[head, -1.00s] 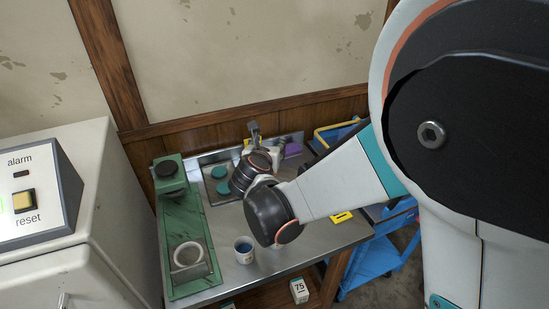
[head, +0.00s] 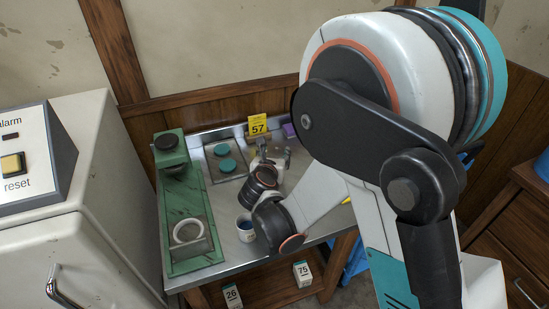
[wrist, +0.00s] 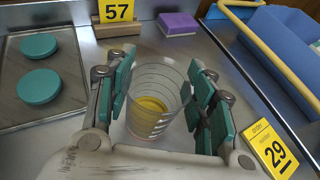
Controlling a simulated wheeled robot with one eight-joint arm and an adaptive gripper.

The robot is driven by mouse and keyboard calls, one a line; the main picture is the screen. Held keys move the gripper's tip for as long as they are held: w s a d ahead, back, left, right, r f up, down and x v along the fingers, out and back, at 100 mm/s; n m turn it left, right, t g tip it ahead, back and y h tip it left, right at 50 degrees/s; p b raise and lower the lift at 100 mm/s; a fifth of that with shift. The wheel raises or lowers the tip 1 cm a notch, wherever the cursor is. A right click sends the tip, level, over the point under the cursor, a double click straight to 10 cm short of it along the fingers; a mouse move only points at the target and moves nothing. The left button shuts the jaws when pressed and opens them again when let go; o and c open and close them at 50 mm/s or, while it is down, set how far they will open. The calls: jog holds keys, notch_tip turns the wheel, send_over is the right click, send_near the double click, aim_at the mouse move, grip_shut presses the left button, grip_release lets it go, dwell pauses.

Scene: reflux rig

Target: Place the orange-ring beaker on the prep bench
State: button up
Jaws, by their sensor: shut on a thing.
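A clear beaker (wrist: 152,95) with pale graduation lines stands between my finger pads in the wrist view. In the head view my gripper (head: 273,156) is small over the bench's right part, and the beaker is not clear there.
A yellow 57 sign (wrist: 117,11) and purple block (wrist: 178,23) are at the back. Teal discs (wrist: 39,86) lie on a plate at left. A yellow 29 tag (wrist: 269,150) and blue cart (wrist: 285,45) are at right. A cup (head: 246,229) and green stand (head: 187,200) are nearby.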

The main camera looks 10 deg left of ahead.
jog(key=o, duration=1.2)
jog(key=shift+f, duration=0.1)
jog(key=o, duration=0.4)
jog(key=shift+r, duration=0.2)
